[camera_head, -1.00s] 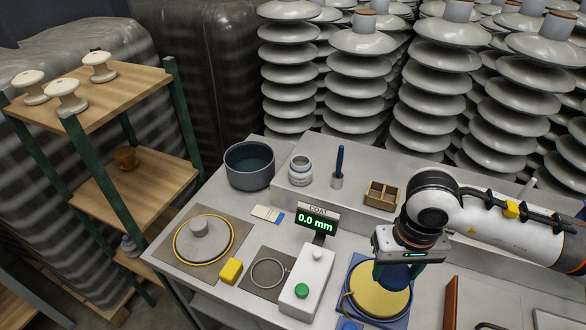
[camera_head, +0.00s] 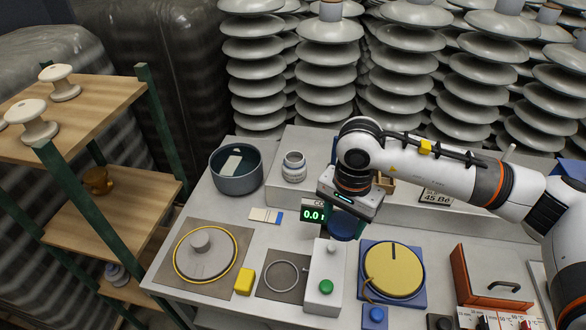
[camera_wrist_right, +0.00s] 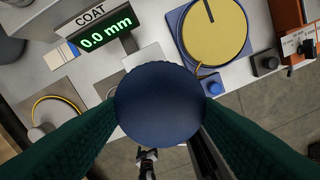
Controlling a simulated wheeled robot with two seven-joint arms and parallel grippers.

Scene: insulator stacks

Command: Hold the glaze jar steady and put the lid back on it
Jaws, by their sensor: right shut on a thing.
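A small pale jar with a label and a grey neck (camera_head: 294,167), likely the glaze jar, stands upright on the raised back ledge. My right gripper (camera_head: 343,216) is shut on a dark blue round piece (camera_head: 342,229), likely the lid. In the right wrist view the piece (camera_wrist_right: 160,103) sits between the green fingers, and its underside is hidden. The gripper hovers by the coating gauge, to the right of the jar and nearer the front, clear of it. My left gripper is not in view.
A dark pot (camera_head: 214,178) stands left of the jar. Insulator stacks (camera_head: 330,80) fill the back.

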